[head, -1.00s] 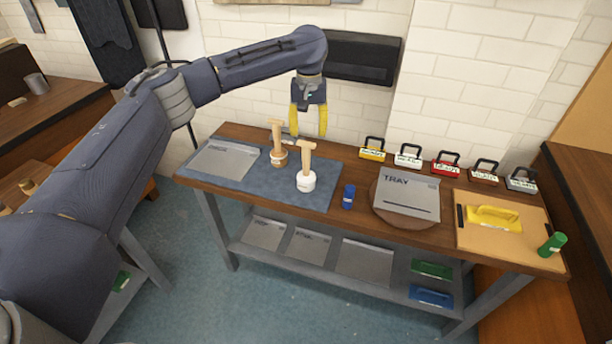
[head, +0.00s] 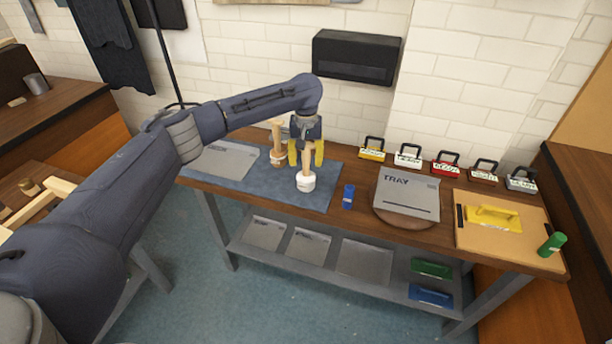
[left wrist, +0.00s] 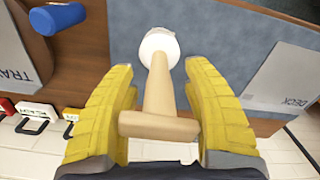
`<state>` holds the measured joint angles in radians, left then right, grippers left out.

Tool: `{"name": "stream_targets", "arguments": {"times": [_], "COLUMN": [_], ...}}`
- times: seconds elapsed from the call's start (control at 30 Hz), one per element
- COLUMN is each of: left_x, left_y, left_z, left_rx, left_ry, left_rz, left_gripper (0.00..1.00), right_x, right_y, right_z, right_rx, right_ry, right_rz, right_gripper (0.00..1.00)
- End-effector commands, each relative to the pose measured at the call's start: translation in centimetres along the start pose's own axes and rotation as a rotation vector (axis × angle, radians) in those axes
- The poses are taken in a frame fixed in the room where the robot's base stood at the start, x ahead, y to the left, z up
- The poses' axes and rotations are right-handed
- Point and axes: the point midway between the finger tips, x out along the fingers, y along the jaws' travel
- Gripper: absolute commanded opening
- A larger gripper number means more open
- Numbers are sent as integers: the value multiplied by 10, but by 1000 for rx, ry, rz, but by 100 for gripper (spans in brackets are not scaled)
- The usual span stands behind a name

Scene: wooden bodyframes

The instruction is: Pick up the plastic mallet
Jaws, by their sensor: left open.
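The plastic mallet, with a white head (head: 306,182) and a pale wooden T-shaped handle, stands head-down on the blue-grey mat (head: 328,196). My left gripper (head: 306,158) is open, its yellow fingers on either side of the mallet's handle. In the left wrist view the handle (left wrist: 158,95) lies between the two open fingers, with a gap on both sides, and the white head (left wrist: 159,43) is beyond the fingertips. A second mallet (head: 278,157) with a brown head stands just left of it on the mat. My right gripper is not in view.
A blue cylinder (head: 348,196) stands right of the mat, before a tray marked TRAY (head: 407,193). Several labelled, handled blocks (head: 408,156) line the back edge. A black wall box (head: 355,57) hangs behind.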

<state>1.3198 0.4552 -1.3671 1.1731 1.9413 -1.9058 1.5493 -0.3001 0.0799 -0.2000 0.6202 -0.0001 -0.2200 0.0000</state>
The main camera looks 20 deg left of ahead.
Motion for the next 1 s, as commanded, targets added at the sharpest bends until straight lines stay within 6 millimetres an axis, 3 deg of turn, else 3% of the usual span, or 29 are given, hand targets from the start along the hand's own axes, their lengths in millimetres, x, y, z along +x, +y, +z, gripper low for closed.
{"name": "stream_targets", "arguments": {"times": [0.2, 0.53, 0.9, 1.0], "left_x": [18, 20, 20, 20], "left_y": [0, 1, 1, 1], "left_z": [0, 0, 0, 0], "left_rx": [1, 1, 1, 1], "left_ry": [0, 0, 0, 0], "left_rz": [1, 1, 1, 1], "left_gripper": [50, 49, 6, 0], "right_x": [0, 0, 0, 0], "right_y": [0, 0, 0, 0], "right_z": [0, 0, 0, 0], "right_rx": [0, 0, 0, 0], "right_ry": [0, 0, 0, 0], "right_rz": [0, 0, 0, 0], "right_gripper": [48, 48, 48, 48]}}
